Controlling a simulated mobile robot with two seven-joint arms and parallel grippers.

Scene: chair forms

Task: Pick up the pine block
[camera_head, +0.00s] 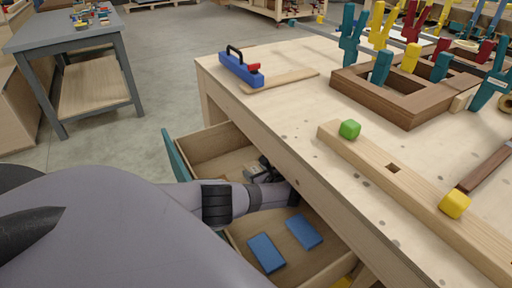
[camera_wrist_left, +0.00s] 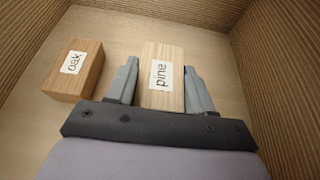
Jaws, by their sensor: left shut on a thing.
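The pine block (camera_wrist_left: 163,56), pale wood with a white "pine" label, lies in a wooden compartment in the left wrist view. My left gripper (camera_wrist_left: 160,70) is shut on it, one grey finger on each side. In the head view my left arm reaches down into the open drawer (camera_head: 205,142) below the workbench, and my left gripper (camera_head: 262,170) is partly hidden there. A browner oak block (camera_wrist_left: 75,70) with an "oak" label lies to the left of the pine block, apart from it. My right gripper is not in view.
Two blue blocks (camera_head: 266,253) lie in the near part of the drawer. The workbench top (camera_head: 290,110) overhangs the drawer beside my arm.

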